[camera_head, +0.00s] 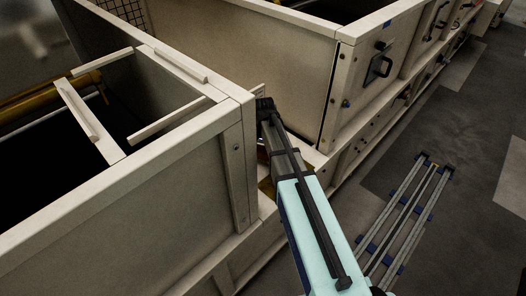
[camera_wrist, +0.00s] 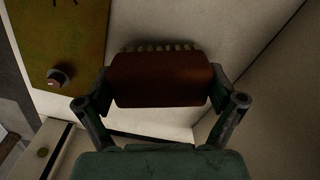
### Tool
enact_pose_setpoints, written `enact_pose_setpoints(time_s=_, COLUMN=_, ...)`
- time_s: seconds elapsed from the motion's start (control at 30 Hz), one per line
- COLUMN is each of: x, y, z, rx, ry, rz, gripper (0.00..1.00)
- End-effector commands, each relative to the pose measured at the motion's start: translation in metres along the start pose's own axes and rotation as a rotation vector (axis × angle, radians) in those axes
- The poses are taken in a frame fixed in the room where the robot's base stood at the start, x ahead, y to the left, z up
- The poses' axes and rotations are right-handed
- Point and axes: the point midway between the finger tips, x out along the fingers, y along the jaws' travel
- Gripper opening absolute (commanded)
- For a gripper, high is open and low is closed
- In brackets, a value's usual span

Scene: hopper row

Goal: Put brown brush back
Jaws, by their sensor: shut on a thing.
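The brown brush (camera_wrist: 162,80) is held crosswise between the two fingers of my gripper (camera_wrist: 160,88) in the wrist view. Its pale bristles (camera_wrist: 160,47) point away from the gripper toward a pale surface (camera_wrist: 210,25). I cannot tell whether the bristles touch that surface. In the head view my arm reaches into the corner between two pale hoppers. The gripper's fingers and the brush cannot be made out there.
The near hopper (camera_head: 165,205) has an open top with slats across it. The far hopper (camera_head: 250,55) carries a dark handle (camera_head: 378,68). Rails (camera_head: 405,220) lie on the floor at right.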

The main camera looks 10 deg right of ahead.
Motion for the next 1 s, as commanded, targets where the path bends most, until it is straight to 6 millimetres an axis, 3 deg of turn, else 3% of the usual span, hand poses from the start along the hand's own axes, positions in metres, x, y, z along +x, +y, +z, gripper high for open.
enact_pose_setpoints(time_s=1.0, x=0.0114, y=0.0000, z=0.0001, rx=0.000, ry=0.000, rz=0.000, gripper=0.54)
